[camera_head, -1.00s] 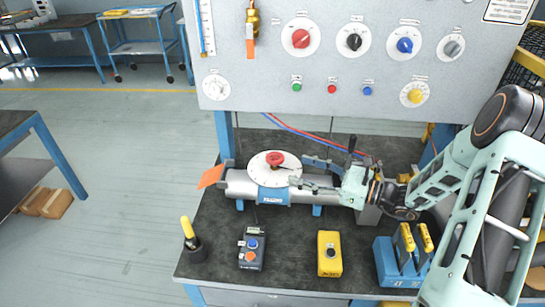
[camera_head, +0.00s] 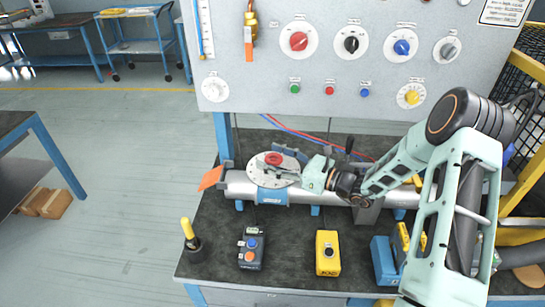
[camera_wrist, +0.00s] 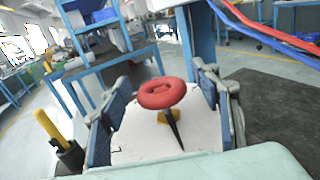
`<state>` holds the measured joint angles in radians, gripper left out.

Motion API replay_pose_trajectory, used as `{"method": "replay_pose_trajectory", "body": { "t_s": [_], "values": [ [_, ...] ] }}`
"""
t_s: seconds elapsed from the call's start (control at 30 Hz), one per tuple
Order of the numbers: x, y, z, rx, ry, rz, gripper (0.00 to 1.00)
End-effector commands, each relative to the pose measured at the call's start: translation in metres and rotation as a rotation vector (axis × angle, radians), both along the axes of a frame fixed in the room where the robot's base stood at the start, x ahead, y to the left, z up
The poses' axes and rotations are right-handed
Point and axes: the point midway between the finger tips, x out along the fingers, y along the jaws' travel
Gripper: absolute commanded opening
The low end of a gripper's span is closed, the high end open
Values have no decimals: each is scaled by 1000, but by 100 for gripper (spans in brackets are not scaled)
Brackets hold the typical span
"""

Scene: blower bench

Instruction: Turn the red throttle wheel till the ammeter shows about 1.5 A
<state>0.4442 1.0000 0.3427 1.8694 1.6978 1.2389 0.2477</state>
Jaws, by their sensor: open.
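The red throttle wheel (camera_head: 274,158) sits above a white round plate (camera_head: 258,178) on the grey blower pipe. It also shows in the wrist view (camera_wrist: 162,94), on a dark stem with a yellow piece near its base. My gripper (camera_head: 287,164) reaches in from the right at the wheel. In the wrist view my open fingers stand left and right of the wheel, with visible gaps between them and its rim. A small white dial (camera_head: 214,88) is on the panel's lower left; its reading is too small to tell, and I cannot tell whether it is the ammeter.
The panel (camera_head: 270,70) with coloured knobs rises behind the pipe. A dark box with coloured buttons (camera_head: 251,247), a yellow box (camera_head: 328,252) and a yellow-handled tool in a holder (camera_head: 190,235) stand in front. A blue rack (camera_head: 385,262) stands front right.

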Motion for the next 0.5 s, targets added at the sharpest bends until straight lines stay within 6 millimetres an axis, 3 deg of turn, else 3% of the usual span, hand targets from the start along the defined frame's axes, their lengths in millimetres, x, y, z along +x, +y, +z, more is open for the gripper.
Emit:
{"method": "replay_pose_trajectory", "body": {
  "t_s": [0.2,0.5],
  "values": [
    [0,0,0,0,0,0,55],
    [0,0,0,0,0,0,22]
  ]
}}
